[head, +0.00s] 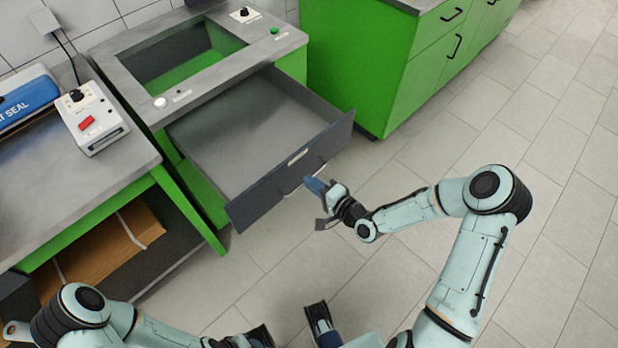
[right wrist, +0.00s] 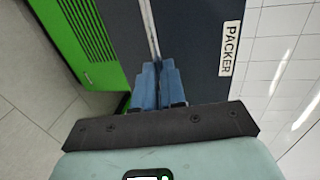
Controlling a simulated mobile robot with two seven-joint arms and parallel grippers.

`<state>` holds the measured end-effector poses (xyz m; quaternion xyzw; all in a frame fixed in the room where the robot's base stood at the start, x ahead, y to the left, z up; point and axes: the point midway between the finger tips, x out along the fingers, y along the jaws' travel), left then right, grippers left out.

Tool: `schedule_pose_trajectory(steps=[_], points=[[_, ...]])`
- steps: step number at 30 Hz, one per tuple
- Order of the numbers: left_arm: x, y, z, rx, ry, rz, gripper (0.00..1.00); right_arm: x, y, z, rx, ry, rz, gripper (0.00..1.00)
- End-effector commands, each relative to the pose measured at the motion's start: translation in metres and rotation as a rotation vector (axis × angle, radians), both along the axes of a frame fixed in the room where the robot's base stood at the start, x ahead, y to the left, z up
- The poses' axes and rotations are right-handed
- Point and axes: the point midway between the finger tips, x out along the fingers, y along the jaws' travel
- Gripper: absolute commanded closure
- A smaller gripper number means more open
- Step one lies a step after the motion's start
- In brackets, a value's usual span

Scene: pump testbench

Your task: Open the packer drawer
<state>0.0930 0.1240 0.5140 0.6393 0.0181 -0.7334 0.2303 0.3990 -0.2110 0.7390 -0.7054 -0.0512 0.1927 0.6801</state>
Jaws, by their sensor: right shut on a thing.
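The packer drawer (head: 290,175) is a dark grey drawer pulled well out from the green packer bench (head: 120,62). Its inside shows and looks empty. In the right wrist view the drawer front (right wrist: 195,50) carries a PACKER label (right wrist: 231,48). A thin metal handle (right wrist: 150,28) runs down between my blue fingertips. My right gripper (head: 314,185) is at the drawer's front, shut on the handle; it also shows in the right wrist view (right wrist: 157,88). My left gripper (head: 290,326) is at the bottom edge, away from the drawer, partly cut off.
A heat sealer (head: 28,92) and a white control box with a red switch (head: 92,118) sit on the table at left. A green cabinet (head: 370,60) stands behind the drawer to the right. The tiled floor (head: 430,145) at right is clear.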

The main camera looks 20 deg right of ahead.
Motion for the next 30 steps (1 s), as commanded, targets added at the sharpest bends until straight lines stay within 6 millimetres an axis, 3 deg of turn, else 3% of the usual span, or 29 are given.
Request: schedule_pose_trajectory(steps=[16,18,19,30], points=[[-0.0009,0.0001,0.0015,0.000,0.004,0.000,0.57,-0.0052,-0.0019,0.0008,-0.001,-0.003,0.000,1.00],[-0.0009,0.0000,0.0016,0.000,0.004,0.000,0.57,-0.0052,-0.0019,0.0008,-0.001,-0.003,0.000,0.70],[-0.0009,0.0000,0.0016,0.000,0.004,0.000,0.57,-0.0052,-0.0019,0.0008,-0.001,-0.003,0.000,0.64],[-0.0009,-0.0001,0.0022,-0.001,0.004,-0.001,0.57,-0.0099,-0.0040,0.0014,-0.001,-0.001,-0.001,0.64]])
